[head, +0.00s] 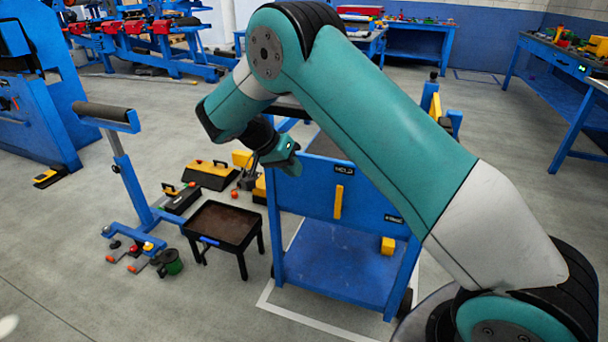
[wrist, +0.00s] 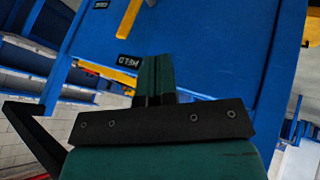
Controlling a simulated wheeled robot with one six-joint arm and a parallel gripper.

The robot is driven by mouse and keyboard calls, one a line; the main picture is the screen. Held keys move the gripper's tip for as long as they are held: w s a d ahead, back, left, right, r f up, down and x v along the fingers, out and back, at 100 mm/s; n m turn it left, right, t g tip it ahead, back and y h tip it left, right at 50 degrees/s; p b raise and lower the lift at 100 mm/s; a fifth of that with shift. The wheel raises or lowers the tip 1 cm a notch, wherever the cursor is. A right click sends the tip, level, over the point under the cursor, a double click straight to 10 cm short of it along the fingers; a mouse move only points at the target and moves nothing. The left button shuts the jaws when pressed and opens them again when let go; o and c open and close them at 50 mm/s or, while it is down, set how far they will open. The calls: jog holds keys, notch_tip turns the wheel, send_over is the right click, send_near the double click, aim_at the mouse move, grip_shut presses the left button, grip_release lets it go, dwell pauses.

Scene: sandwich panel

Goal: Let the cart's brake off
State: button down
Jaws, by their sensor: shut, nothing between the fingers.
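The blue cart (head: 300,205) stands in the middle of the head view. On its front panel an upright yellow lever (head: 338,202) has its top end just under a HELD label (head: 342,169). A second dark label (head: 394,219), seemingly FREE, is lower right. In the wrist view the yellow lever (wrist: 130,20) and the HELD label (wrist: 128,61) appear turned over, beyond my fingers. My gripper (head: 293,165) is shut and empty, left of the lever at about the HELD label's height in the head view. It appears apart from the lever; the exact gap is unclear.
A low dark tray table (head: 222,222) stands left of the cart, with toolboxes (head: 208,175) behind it. A blue roller stand (head: 130,180) is further left. A yellow block (head: 388,246) sits on the cart's lower shelf. Clear floor (head: 120,285) lies at front left.

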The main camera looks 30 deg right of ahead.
aim_at(340, 199)
jog(key=shift+s+d+f, duration=0.75)
jog(key=shift+d+f, duration=0.35)
jog(key=shift+d, duration=0.1)
jog(key=shift+s+d+f, duration=0.7)
jog(key=shift+d+f, duration=0.45)
jog(key=shift+d, duration=0.1)
jog(key=shift+s+d+f, duration=0.75)
jog(key=shift+d+f, duration=0.35)
jog(key=shift+d, duration=0.1)
jog(key=shift+b, duration=0.35)
